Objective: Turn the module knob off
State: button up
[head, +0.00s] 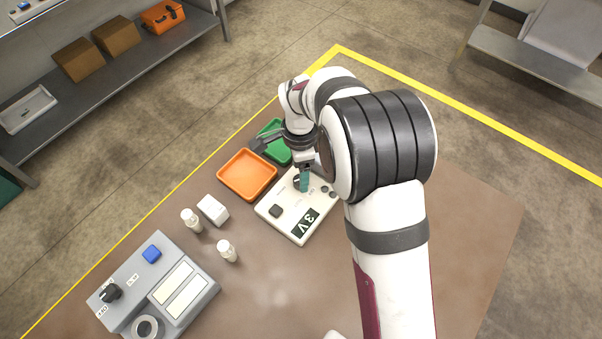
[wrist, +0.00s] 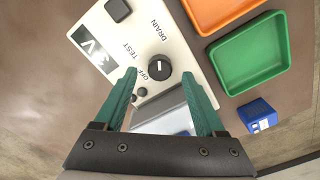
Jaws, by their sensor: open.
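The white module (head: 285,225) lies on the brown table, with a "3V" display, a dark button and a round black knob (wrist: 160,68). The knob has a white pointer line, seen upright in the wrist view. Labels OFF, TEST and DRAIN are printed beside the knob. My gripper (wrist: 159,77) is open with teal fingers, one on either side of the knob near their tips. I cannot tell whether they touch it. In the head view my gripper (head: 304,180) is over the module's far end and partly covers the knob.
An orange tray (head: 247,196) and a green tray (wrist: 252,62) sit beside the module. A blue box (wrist: 258,115) is near the green tray. White bottles (head: 227,251), a white box (head: 212,210) and a grey device (head: 130,290) with its own knob stand to the left.

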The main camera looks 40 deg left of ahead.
jog(key=shift+f, duration=1.45)
grip_shut()
